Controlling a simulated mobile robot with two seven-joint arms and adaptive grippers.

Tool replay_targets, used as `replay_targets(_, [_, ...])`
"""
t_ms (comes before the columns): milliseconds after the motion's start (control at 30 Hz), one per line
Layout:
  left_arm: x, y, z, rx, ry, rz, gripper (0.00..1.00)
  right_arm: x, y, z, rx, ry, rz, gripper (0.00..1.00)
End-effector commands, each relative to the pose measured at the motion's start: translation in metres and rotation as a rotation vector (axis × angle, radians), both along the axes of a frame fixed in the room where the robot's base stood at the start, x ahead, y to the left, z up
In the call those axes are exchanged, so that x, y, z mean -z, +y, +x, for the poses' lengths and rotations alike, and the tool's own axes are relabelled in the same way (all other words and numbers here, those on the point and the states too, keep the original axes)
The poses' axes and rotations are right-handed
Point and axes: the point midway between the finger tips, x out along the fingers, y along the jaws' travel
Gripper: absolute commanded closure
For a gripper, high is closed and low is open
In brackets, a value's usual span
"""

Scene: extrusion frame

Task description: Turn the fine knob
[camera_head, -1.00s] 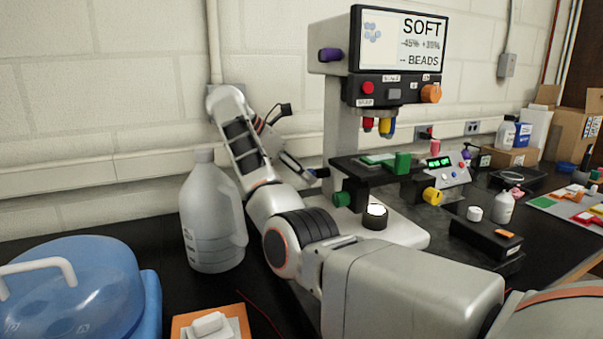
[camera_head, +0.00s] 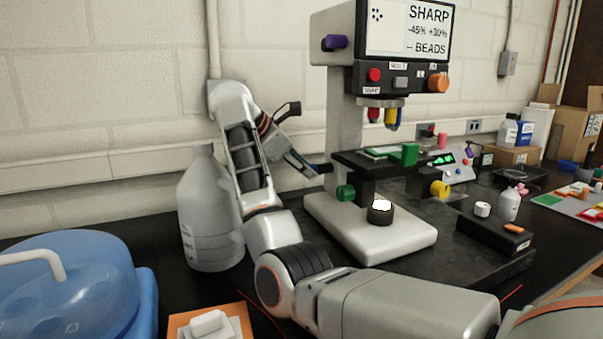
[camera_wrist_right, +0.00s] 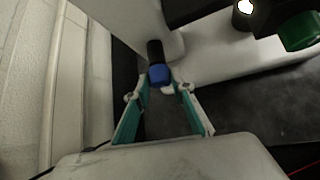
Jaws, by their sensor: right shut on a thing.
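The microscope (camera_head: 345,110) stands on the bench with a screen (camera_head: 410,28) that reads SHARP, -45% +30% and BEADS. A blue knob on a dark shaft (camera_wrist_right: 159,74) sticks out from its side, and it also shows small in the head view (camera_head: 324,168). I take it to be the fine knob. My right gripper (camera_head: 312,168) reaches it from the left and is shut on it. In the right wrist view the fingertips (camera_wrist_right: 160,88) sit on either side of the blue knob. My left gripper is not in view.
A green knob (camera_head: 346,192) and a yellow knob (camera_head: 439,188) sit lower on the microscope. A blue lidded container (camera_head: 70,285) is at front left. A dark box (camera_head: 490,232) lies on the right.

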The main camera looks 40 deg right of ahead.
Motion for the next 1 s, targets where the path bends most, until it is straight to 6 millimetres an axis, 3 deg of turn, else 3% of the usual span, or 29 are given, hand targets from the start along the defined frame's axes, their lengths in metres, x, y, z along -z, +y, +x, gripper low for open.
replay_targets(367, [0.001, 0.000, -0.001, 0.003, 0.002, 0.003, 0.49, 0.000, 0.001, 0.000, -0.001, -0.017, -0.003, 0.98])
replay_targets(400, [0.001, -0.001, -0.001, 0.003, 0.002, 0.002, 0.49, 0.000, 0.001, 0.000, -0.001, -0.017, -0.003, 0.74])
replay_targets(467, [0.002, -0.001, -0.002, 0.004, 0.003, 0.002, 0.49, 0.000, 0.000, 0.000, -0.001, -0.017, -0.003, 0.60])
replay_targets(833, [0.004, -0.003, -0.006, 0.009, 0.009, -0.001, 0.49, -0.001, 0.002, 0.000, -0.001, -0.017, -0.003, 0.60])
replay_targets(1000, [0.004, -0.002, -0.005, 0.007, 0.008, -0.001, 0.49, -0.014, 0.016, 0.000, -0.005, -0.019, -0.002, 0.60])
